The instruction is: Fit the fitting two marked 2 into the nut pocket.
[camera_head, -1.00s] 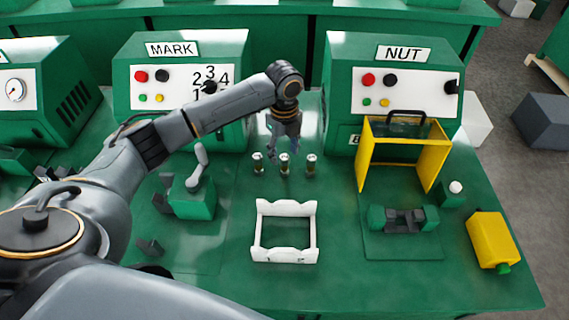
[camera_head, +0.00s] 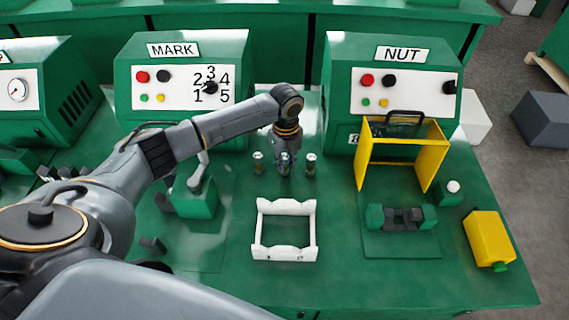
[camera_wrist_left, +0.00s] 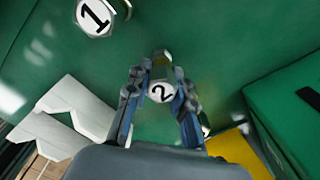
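The fitting two marked 2 (camera_wrist_left: 160,91) stands between the fingers in the left wrist view. In the head view it is the middle one of three short fittings in a row, mostly hidden by my left gripper (camera_head: 284,160). That gripper points down, its fingers on either side of the fitting, with what looks like a narrow gap. The green fixture with a dark, notched middle (camera_head: 403,218) lies in front of the NUT machine (camera_head: 405,85); I cannot tell exactly where its pocket is. My right gripper is not in view.
A fitting marked 1 (camera_wrist_left: 95,14) stands close by, and another fitting (camera_head: 311,163) is to the right. A white rack (camera_head: 286,254) lies in front. A yellow guard (camera_head: 432,165) stands before the NUT machine.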

